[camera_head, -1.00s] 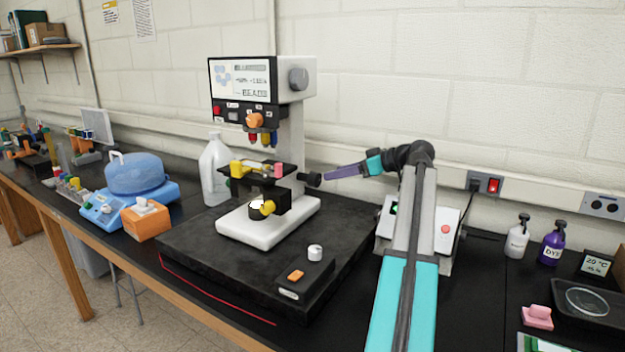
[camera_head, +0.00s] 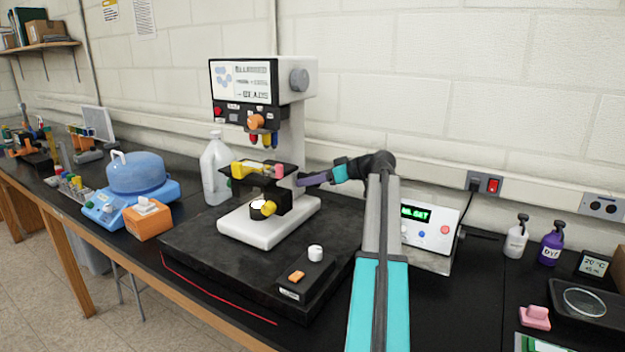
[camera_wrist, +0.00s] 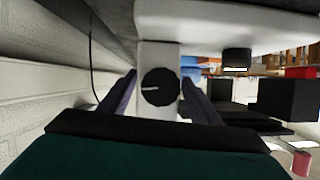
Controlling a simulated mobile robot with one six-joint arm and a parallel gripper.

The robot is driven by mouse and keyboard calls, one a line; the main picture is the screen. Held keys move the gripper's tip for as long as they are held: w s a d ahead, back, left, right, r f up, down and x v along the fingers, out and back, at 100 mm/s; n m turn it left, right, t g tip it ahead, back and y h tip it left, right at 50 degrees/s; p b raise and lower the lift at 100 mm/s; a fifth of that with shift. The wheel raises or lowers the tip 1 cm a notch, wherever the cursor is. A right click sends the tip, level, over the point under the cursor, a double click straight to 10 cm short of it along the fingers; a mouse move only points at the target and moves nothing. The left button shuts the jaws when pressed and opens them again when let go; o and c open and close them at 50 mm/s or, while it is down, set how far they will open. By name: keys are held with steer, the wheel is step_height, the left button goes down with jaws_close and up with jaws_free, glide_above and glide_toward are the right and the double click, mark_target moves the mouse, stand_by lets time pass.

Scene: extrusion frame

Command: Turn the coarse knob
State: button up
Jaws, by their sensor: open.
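The microscope (camera_head: 293,135) is white with a screen on top and stands on a black slab. In the wrist view the coarse knob (camera_wrist: 159,88) is a round black disc with a white mark pointing left, on the white column (camera_wrist: 157,28). My gripper (camera_wrist: 158,77) is open, with one purple-grey finger on either side of the knob. Gaps show between fingers and knob, so I see no contact. In the head view my gripper (camera_head: 303,181) is at the column's right side and hides the knob.
The yellow-and-black stage (camera_head: 250,168) is left of the column. A control box (camera_head: 428,232) with a green display stands behind my arm. A small black box (camera_head: 303,277) with a white knob lies on the slab. A white jug (camera_head: 215,165) stands left of the microscope.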

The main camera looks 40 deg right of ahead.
steer(key=c, duration=1)
steer(key=shift+m, duration=0.3)
steer(key=shift+d+m+y+p, duration=0.1)
steer(key=shift+m+y+p, duration=0.25)
steer(key=shift+m+y, duration=0.55)
steer(key=shift+m+y+p, duration=0.45)
steer(key=shift+m+y, duration=0.45)
steer(key=shift+m, duration=0.6)
